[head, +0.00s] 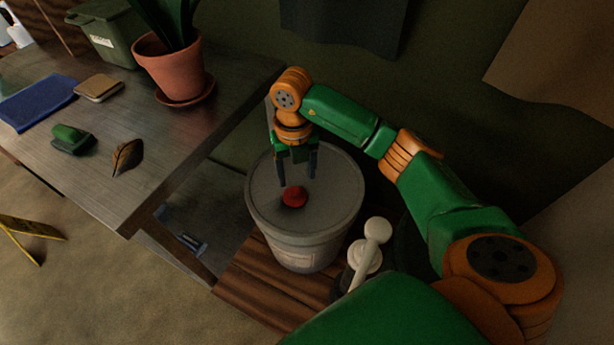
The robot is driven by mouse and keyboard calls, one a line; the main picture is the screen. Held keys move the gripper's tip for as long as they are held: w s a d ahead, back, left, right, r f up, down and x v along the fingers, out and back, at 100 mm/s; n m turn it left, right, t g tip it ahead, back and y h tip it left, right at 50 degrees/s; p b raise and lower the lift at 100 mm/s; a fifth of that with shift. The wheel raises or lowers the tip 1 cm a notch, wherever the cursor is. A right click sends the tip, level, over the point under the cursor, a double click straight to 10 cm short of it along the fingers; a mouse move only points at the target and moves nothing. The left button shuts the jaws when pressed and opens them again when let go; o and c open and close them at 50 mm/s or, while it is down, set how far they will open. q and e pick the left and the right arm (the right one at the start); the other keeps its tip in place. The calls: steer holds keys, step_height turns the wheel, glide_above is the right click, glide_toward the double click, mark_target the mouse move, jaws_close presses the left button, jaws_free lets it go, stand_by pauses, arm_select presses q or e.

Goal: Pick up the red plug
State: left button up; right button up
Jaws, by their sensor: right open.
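The red plug (294,196) is a small round red piece on top of the grey bucket (335,205), near the middle of its flat top. My right gripper (297,183) points down just above the plug. Its two dark fingers are open, one to the left of the plug and one to the right and a little behind. Whether a finger touches the plug or the bucket top, I cannot tell. My left gripper is not in the view.
The bucket stands on a brown wooden board (250,283) beside a white pump (369,250). A grey table (190,140) to the left holds a potted plant (174,70), a blue cloth (38,100), a green-topped brush (70,138) and a brown leaf (127,157). A wall rises behind.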

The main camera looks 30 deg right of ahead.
mark_target(294, 191)
steer(key=f, duration=0.3)
steer(key=f+p, duration=0.1)
steer(key=f, duration=0.1)
steer(key=shift+w+a+f, duration=0.2)
steer(key=shift+a+f, duration=0.05)
steer(key=shift+a, duration=0.15)
steer(key=shift+d+f, duration=0.1)
steer(key=shift+f, duration=0.05)
jaws_close()
